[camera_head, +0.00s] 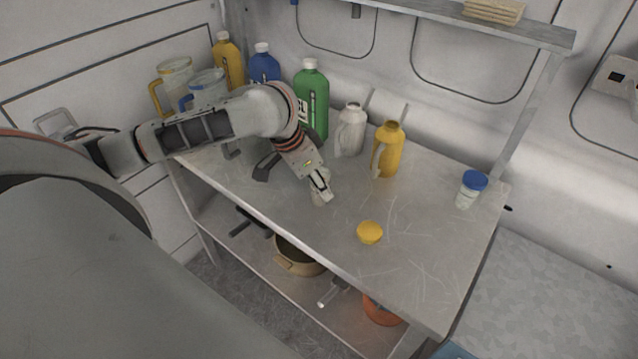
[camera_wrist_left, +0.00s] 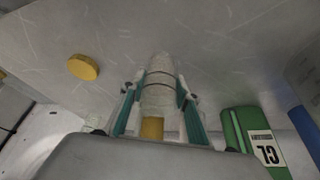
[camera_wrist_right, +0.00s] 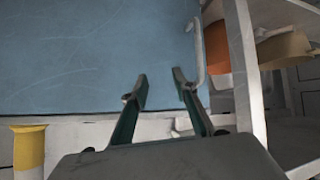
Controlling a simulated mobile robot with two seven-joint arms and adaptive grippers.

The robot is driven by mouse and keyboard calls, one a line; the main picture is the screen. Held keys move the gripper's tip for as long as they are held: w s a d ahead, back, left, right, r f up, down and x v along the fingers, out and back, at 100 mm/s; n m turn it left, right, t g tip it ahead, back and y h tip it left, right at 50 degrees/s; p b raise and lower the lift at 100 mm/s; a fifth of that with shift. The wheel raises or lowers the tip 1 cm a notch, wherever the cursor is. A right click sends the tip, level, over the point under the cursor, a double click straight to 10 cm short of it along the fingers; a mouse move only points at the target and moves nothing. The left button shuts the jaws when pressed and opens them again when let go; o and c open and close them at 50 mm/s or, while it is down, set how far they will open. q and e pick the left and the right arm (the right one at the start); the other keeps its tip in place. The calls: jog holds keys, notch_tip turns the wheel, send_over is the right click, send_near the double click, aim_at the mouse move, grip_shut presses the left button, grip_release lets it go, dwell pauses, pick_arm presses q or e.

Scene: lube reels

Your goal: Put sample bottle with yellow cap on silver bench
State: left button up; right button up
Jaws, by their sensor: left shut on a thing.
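My left gripper (camera_head: 320,192) is low over the silver bench (camera_head: 420,260), near its front middle. It is shut on a pale, ringed, bottle-like piece (camera_wrist_left: 159,88), which shows between the fingers in the left wrist view. A yellow patch behind it there is partly hidden; I cannot tell what it belongs to. A round yellow cap (camera_head: 369,232) rests on the bench right of the gripper; it also shows in the left wrist view (camera_wrist_left: 83,67). I see no bottle body under it. My right gripper (camera_wrist_right: 160,85) is open and empty, beside the bench.
A yellow jug (camera_head: 387,150), white jug (camera_head: 350,132), green bottle (camera_head: 312,95), blue bottle (camera_head: 264,64) and clear jugs line the bench's back. A blue-capped jar (camera_head: 471,190) stands at the right end. A pot (camera_head: 298,257) sits on the lower shelf. The bench's front right is clear.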

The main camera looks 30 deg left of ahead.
pick_arm(q)
jog(key=o, duration=1)
jog(key=shift+f, duration=0.1)
jog(key=shift+o, duration=0.7)
pick_arm(e)
jog(key=shift+a, duration=0.25)
pick_arm(q)
jog(key=v, duration=1.2)
pick_arm(e)
jog(key=shift+d, duration=0.15)
pick_arm(q)
jog(key=shift+s, duration=0.1)
pick_arm(e)
jog(key=shift+s, duration=0.1)
